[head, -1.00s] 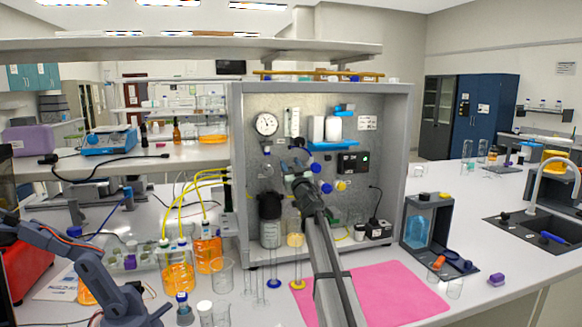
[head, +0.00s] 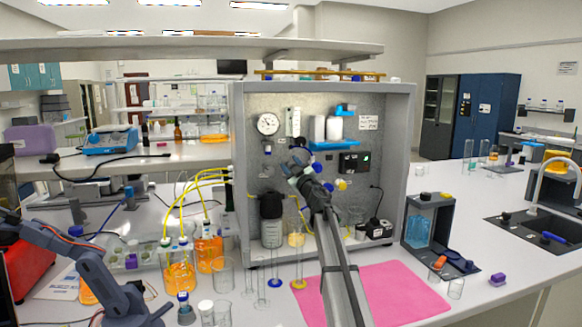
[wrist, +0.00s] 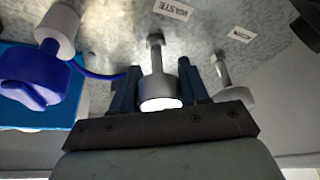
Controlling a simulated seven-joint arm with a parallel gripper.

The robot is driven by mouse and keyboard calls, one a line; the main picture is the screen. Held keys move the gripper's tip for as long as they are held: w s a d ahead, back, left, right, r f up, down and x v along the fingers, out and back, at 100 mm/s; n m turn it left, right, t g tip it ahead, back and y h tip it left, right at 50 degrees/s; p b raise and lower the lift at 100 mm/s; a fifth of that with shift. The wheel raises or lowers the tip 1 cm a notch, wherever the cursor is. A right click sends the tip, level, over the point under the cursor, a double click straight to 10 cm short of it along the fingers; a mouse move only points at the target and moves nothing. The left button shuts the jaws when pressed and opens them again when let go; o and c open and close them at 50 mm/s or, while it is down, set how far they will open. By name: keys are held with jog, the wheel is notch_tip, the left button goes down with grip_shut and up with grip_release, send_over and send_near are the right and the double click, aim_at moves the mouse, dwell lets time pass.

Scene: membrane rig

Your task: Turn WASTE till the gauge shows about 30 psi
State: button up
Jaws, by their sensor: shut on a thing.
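In the wrist view, the WASTE label (wrist: 174,8) is upside down on the metal panel. The grey WASTE knob (wrist: 158,88) stands out on its stem beside that label, between the two dark fingers of my gripper (wrist: 160,88). My gripper is shut on this knob. In the head view my gripper (head: 294,168) reaches the panel inside the grey cabinet, and the arm hides the knob. The round white gauge (head: 267,124) is at the panel's upper left; its needle is too small to read for certain.
A similar grey fitting (wrist: 220,75) stands close right of my gripper in the wrist view. A blue-handled valve (wrist: 40,82) is at the left. In the head view, a dark bottle (head: 271,218) stands below my gripper, and a pink mat (head: 400,290) lies in front.

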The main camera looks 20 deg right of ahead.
jog(key=o, duration=1)
jog(key=v, duration=1.4)
jog(key=shift+a, duration=0.1)
jog(key=shift+r, duration=0.1)
